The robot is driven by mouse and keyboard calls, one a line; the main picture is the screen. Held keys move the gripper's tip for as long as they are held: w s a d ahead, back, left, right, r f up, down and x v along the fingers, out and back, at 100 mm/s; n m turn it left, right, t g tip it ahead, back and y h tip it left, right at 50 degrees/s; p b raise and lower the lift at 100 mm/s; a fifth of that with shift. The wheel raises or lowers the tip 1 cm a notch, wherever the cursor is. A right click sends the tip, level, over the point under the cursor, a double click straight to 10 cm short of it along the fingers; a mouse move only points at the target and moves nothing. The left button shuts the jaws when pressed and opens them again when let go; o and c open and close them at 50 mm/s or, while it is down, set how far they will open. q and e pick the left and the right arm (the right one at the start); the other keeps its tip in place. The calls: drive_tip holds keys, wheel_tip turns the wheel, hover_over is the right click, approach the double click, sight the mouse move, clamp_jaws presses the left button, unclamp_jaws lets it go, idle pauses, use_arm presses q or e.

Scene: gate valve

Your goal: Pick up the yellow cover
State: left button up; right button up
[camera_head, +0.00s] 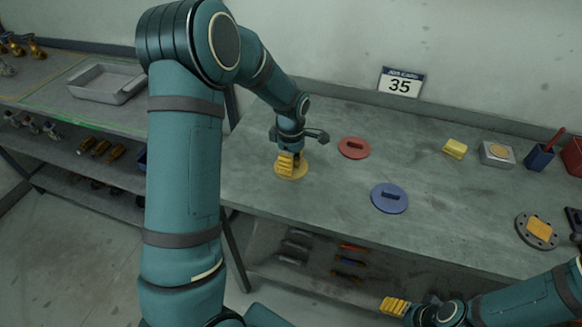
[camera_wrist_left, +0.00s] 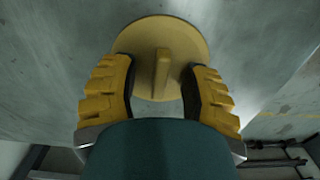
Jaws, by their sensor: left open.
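The yellow cover (camera_head: 292,173) is a round disc lying flat on the workbench near its front left part. In the left wrist view the yellow cover (camera_wrist_left: 138,42) shows a raised bar handle (camera_wrist_left: 162,75) across its middle. My left gripper (camera_head: 288,160) is right over the cover, pointing down. In the wrist view my left gripper (camera_wrist_left: 162,70) is open, with one yellow finger on each side of the handle and a gap on both sides. My right gripper (camera_head: 395,306) is at the bottom right, away from the cover; its finger opening is unclear.
A red cover (camera_head: 354,148) and a blue cover (camera_head: 389,198) lie to the right on the workbench (camera_head: 330,205). Further right are a yellow block (camera_head: 455,148), a grey box (camera_head: 497,154) and a dark flange (camera_head: 537,230). A sign (camera_head: 401,82) reading 35 stands behind.

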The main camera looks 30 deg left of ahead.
use_arm(q)
drive_tip(key=shift+f, duration=0.1)
clamp_jaws()
idle(0.3)
